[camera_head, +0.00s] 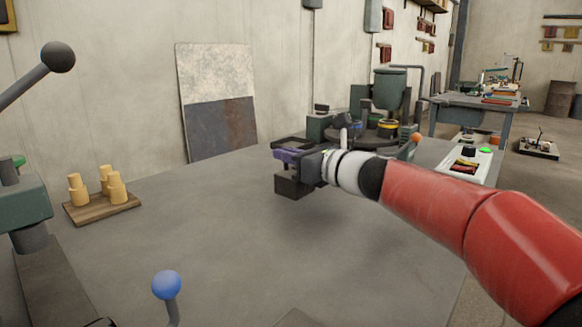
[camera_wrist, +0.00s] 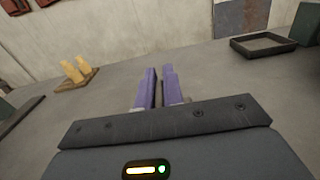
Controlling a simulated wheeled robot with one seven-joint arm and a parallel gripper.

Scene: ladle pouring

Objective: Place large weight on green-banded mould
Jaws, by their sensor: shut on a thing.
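My gripper (camera_head: 285,155), with purple fingers, reaches over the middle of the workbench. A dark block (camera_head: 292,186), apparently the large weight, hangs just below the fingers, clear of the bench top. In the wrist view the fingers (camera_wrist: 158,90) stand close together with a narrow grey part between them; most of what they hold is hidden. Behind my gripper, a round turntable (camera_head: 352,140) carries moulds; a blue-banded one (camera_head: 352,126) and a yellow-banded one (camera_head: 388,125) show partly. I cannot make out a green band; my arm hides part of the turntable.
A wooden board (camera_head: 82,214) with several tan cylinders stands at the left. A dark shallow tray (camera_wrist: 262,47) lies near the back. A blue-knobbed lever (camera_head: 166,285) rises at the front, and a panel (camera_head: 219,100) leans on the wall. The middle of the bench is clear.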

